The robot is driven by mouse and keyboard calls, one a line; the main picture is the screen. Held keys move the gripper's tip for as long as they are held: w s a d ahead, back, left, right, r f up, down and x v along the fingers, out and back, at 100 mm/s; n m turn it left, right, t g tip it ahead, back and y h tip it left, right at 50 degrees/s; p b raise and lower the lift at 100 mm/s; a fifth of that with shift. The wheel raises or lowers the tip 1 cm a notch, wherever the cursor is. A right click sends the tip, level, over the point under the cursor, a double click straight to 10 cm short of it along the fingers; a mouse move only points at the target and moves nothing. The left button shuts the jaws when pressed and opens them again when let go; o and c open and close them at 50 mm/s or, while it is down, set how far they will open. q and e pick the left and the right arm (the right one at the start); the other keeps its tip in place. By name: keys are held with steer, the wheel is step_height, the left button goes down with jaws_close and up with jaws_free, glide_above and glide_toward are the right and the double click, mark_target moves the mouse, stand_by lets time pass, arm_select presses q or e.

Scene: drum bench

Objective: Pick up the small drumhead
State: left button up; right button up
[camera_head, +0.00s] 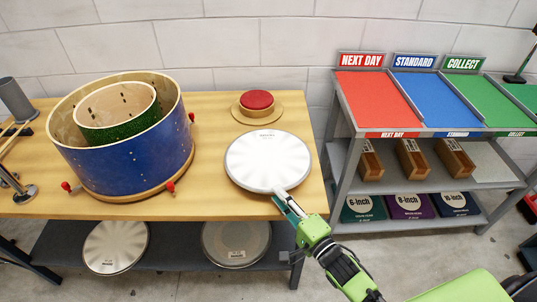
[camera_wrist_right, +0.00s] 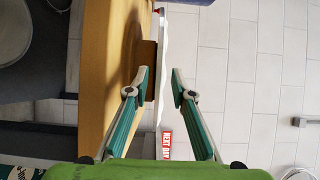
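A round white drumhead (camera_head: 268,158) with a metal rim is over the right end of the wooden bench. My right gripper (camera_head: 283,195) is at its near rim, coming from the front right. In the right wrist view the drumhead (camera_wrist_right: 163,60) is a thin, edge-on strip between the fingertips of the right gripper (camera_wrist_right: 161,75). The fingers are apart, with a visible gap to the strip. Two more drumheads, one white (camera_head: 116,246) and one greyer (camera_head: 237,243), are on the shelf below. My left gripper is not in view.
A blue drum shell (camera_head: 125,160) with a smaller green shell (camera_head: 120,128) inside stands at left on the bench (camera_head: 215,195). A red round pad (camera_head: 257,101) sits behind the drumhead. A sorting rack (camera_head: 345,150) stands at right, past a floor gap.

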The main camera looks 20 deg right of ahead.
mark_target(270, 181)
steer(key=x, duration=0.2)
steer(key=p+x, duration=0.1)
steer(key=x, duration=0.2)
steer(key=shift+w+d+r, duration=0.2)
steer(key=shift+w+r, duration=0.05)
steer(key=shift+w, duration=0.2)
steer(key=shift+w+a+f, duration=0.1)
steer(key=shift+w, duration=0.25)
steer(key=shift+s, duration=0.1)
steer(key=shift+c, duration=0.4)
jaws_close()
